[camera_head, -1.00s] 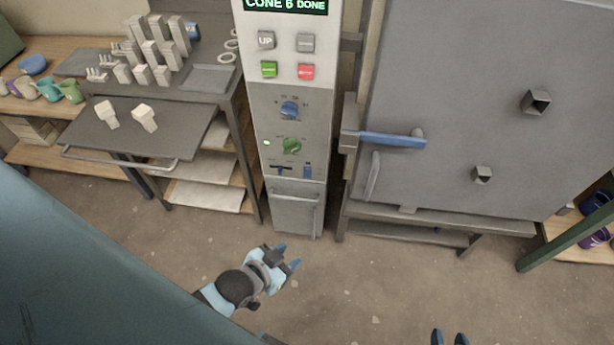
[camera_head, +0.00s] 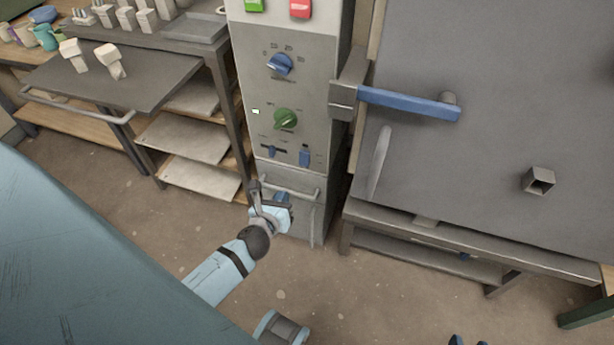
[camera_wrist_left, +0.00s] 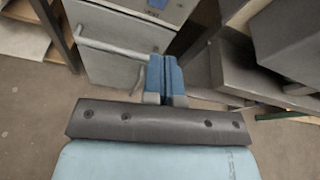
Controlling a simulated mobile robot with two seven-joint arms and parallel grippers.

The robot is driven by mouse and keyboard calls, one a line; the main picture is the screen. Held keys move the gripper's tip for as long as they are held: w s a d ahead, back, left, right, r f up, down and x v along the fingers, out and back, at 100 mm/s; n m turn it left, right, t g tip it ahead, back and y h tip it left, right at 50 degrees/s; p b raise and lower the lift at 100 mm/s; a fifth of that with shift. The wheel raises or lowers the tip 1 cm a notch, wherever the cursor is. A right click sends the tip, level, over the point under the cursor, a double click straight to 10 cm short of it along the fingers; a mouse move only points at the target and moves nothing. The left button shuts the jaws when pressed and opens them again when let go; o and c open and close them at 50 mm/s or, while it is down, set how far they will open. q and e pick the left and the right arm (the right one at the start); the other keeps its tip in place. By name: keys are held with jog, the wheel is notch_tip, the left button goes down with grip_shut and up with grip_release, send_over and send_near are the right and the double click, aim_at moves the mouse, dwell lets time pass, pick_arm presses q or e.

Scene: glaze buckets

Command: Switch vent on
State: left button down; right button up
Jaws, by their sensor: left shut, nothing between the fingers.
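The control panel (camera_head: 290,95) stands in the middle of the head view, with a blue knob (camera_head: 280,65), a green knob (camera_head: 285,119), a small blue slider (camera_head: 271,151) and a blue switch (camera_head: 305,156). Their labels are too small to read, so I cannot tell which is the vent. My left gripper (camera_head: 283,198) is below the slider and switch, in front of the panel's lower door. In the left wrist view its blue fingers (camera_wrist_left: 166,76) are together and empty. Only the tips of my right gripper (camera_head: 468,341) show, apart, at the bottom edge.
A grey kiln door with a blue handle (camera_head: 410,103) stands to the right of the panel. A bar handle (camera_head: 290,188) crosses the lower door near my left gripper. A shelf rack (camera_head: 185,135) stands to the left. The floor in front is clear.

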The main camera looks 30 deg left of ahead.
pick_arm(q)
jog(key=shift+w+a+f+m, duration=0.3)
jog(key=shift+w+f+m, duration=0.15)
jog(key=shift+w+m, duration=0.35)
pick_arm(e)
jog(key=shift+w+f, duration=0.2)
jog(key=shift+w, duration=0.15)
pick_arm(q)
jog(key=shift+s, duration=0.2)
jog(key=shift+w+b, duration=0.1)
jog(key=shift+b, duration=0.2)
pick_arm(e)
jog(key=shift+f, duration=0.15)
pick_arm(q)
jog(key=b, duration=0.3)
send_near(303, 164)
jog(key=x, duration=0.7)
jog(key=shift+w+f, duration=0.1)
jog(key=shift+w, duration=0.15)
pick_arm(e)
jog(key=shift+w+a+f+y, duration=0.1)
jog(key=shift+w+a+y, duration=0.05)
jog(key=shift+a+y, duration=0.15)
